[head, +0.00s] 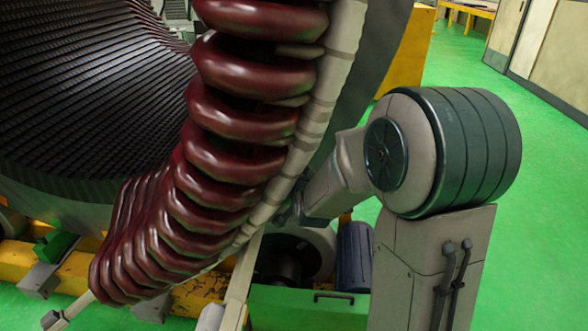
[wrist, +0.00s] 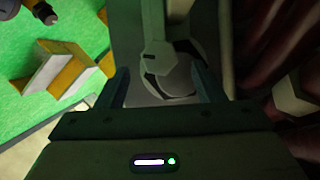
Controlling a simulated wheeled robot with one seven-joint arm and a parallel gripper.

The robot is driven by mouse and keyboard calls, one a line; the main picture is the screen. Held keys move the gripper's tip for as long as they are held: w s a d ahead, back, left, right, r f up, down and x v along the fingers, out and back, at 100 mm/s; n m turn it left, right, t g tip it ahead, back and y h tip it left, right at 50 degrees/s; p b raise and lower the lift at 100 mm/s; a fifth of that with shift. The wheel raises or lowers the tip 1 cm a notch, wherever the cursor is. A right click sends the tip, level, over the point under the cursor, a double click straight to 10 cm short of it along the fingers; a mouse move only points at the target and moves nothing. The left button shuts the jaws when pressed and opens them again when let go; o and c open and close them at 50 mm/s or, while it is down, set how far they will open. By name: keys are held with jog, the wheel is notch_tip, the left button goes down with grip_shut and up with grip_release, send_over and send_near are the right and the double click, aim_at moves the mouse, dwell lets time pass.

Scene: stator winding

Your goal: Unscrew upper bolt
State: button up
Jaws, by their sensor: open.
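My gripper (wrist: 164,84) is open in the wrist view, with one dark finger on each side. A pale grey, bolt-like part (wrist: 160,58) with a rounded, flange-like base lies ahead, between the finger lines. The fingers do not appear closed on it, and the gap in depth is hard to judge. In the head view my gripper (head: 284,213) is small and partly hidden at the outer edge of the stator's coil ends (head: 215,170). The upper bolt cannot be made out there.
Dark red coils (wrist: 285,60) stand close to my gripper's right in the wrist view. The pale ring (head: 318,95) edges the coils in the head view. A yellow beam (head: 75,275) and a green base (head: 310,308) lie below.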

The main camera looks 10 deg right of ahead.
jog(key=x, duration=0.6)
jog(key=shift+w+f, duration=0.1)
jog(key=shift+w, duration=0.1)
jog(key=c, duration=1)
